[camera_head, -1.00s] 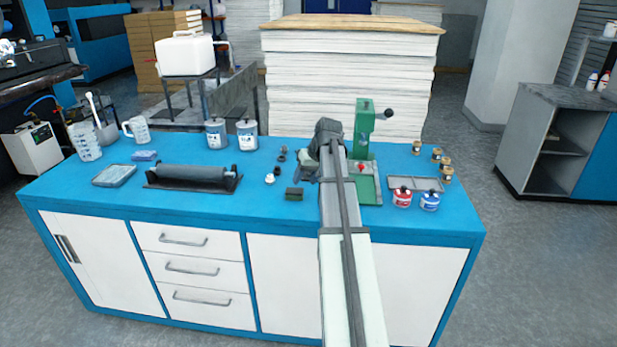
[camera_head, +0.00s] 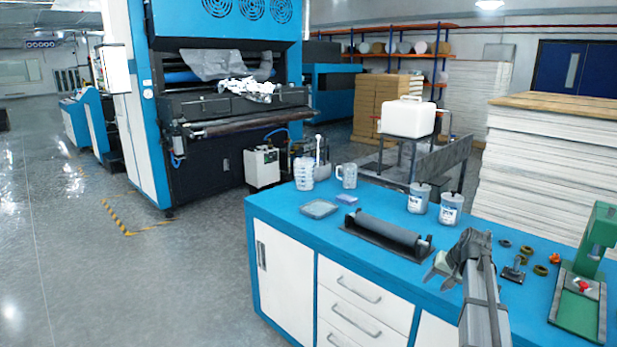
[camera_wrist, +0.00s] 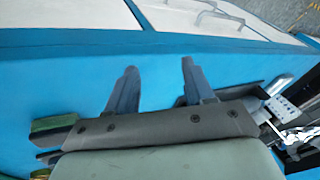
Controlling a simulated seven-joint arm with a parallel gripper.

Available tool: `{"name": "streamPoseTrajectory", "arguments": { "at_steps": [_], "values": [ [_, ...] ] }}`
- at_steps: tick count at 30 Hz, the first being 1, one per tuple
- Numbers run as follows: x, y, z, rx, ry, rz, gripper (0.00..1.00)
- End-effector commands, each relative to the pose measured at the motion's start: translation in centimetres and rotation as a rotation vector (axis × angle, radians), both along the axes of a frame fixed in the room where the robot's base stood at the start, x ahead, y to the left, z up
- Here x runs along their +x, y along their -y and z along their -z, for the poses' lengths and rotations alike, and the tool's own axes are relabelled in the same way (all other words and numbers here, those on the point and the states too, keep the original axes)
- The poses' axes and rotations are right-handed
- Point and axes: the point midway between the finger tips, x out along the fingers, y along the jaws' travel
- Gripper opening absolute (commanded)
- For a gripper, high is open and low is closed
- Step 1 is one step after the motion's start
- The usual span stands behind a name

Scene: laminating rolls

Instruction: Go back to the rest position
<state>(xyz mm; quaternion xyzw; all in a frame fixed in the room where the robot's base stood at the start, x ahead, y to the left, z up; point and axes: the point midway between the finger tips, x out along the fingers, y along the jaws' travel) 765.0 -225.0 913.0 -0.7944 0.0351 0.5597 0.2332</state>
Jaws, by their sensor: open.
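My gripper (camera_head: 441,272) is above the blue bench (camera_head: 285,207), near its front edge and to the right of the grey roller on its black stand (camera_head: 388,232). In the wrist view my gripper (camera_wrist: 157,82) shows two grey fingers spread wide apart, with nothing between them but blue bench top. A small green-topped block (camera_wrist: 52,124) shows at the left of the wrist view. My arm hides part of the bench top at the lower right of the head view.
A green press (camera_head: 592,260) stands at the right, with several small rings nearby. A large laminating machine (camera_head: 225,110) is behind. The floor at left is clear.

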Motion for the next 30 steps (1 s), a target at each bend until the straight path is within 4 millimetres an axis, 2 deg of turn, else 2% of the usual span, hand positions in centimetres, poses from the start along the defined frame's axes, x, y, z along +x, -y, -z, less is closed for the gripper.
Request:
{"name": "streamPoseTrajectory", "arguments": {
  "at_steps": [1,4,8,14,18,23,30],
  "values": [
    [0.4,-1.9,0.7,0.011,-0.005,-0.002,0.52],
    [1.0,-4.8,1.7,0.029,-0.012,0.001,0.52],
    [-0.2,-5.7,5.3,0.028,-0.056,-0.007,0.52],
    [-2.6,-7.9,11.5,0.02,-0.133,-0.034,0.52],
    [-5.1,-9.8,16.5,0.011,-0.198,-0.058,0.52],
    [-8.4,-11.8,21.8,0.0,-0.272,-0.088,0.52],
    [-14.1,-14.8,28.9,-0.02,-0.382,-0.138,0.52]
  ]
}}
